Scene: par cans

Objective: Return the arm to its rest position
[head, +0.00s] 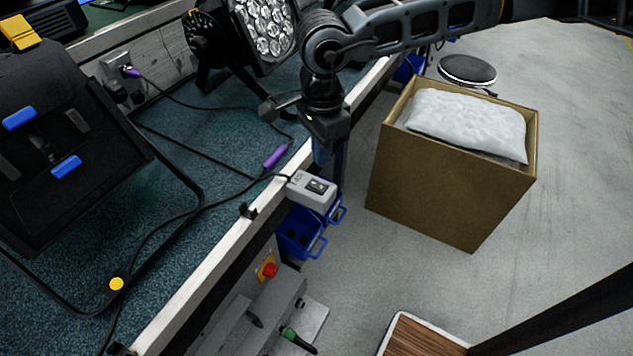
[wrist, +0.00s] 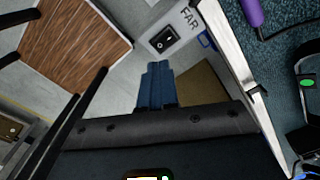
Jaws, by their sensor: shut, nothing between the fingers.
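My arm reaches in from the top of the head view, and my gripper (head: 322,152) hangs down beside the bench edge. Its blue fingers (wrist: 157,84) are together and empty in the wrist view. Just below it in the head view is a grey switch box (head: 312,192) with a black rocker switch, at the bench's edge. The box also shows beyond the fingers in the wrist view (wrist: 178,32), with lettering on it. I cannot tell whether the fingers touch the box. A par can light (head: 265,28) with several round lenses stands on the bench behind my arm.
The bench (head: 225,150) has a teal top, cables and a black floodlight (head: 60,130). Blue bins (head: 298,235) and a red button (head: 268,270) are below its edge. A cardboard box (head: 440,185) holding a white packet stands right. Grey floor (head: 570,200) is clear further right.

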